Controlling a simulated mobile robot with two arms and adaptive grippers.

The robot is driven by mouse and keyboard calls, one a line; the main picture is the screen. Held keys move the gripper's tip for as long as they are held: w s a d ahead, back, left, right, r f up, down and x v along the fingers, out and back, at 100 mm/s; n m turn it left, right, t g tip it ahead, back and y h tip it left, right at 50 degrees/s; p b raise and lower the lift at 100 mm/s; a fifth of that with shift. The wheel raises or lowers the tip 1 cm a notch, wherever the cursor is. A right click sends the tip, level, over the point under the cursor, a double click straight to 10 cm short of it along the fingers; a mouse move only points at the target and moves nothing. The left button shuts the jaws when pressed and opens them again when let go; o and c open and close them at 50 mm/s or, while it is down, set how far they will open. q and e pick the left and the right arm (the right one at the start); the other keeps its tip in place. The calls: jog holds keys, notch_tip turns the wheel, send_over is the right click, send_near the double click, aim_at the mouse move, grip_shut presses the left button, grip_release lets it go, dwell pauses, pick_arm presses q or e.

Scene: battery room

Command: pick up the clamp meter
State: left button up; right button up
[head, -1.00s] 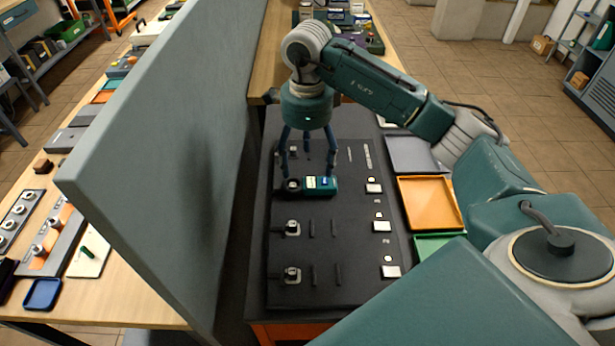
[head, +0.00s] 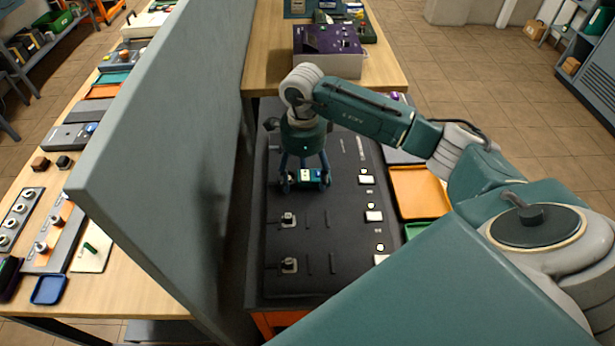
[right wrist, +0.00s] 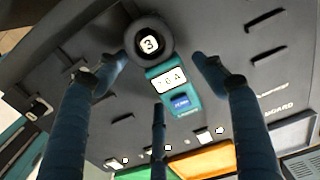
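The clamp meter (head: 310,175), teal with a white display and a dark ring-shaped jaw, lies on the dark board (head: 330,285) at its far end. My right gripper (head: 305,184) is low over it, pointing down, with fingers on both sides of it. In the right wrist view the meter (right wrist: 178,92) shows between the spread fingers of my right gripper (right wrist: 160,72). Gaps show between the fingers and the meter, so the gripper is open around it. Fingers partly hide the meter in the head view. My left gripper is not in view.
A tall grey partition (head: 150,190) stands left of the board. An orange tray (head: 420,192) and a green tray (head: 414,230) lie on its right. Two upright fixtures (head: 288,219) stand nearer on the board. A purple-topped box (head: 328,50) sits on the table behind.

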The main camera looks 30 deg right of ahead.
jog(key=c, duration=1.2)
jog(key=shift+r, duration=0.1)
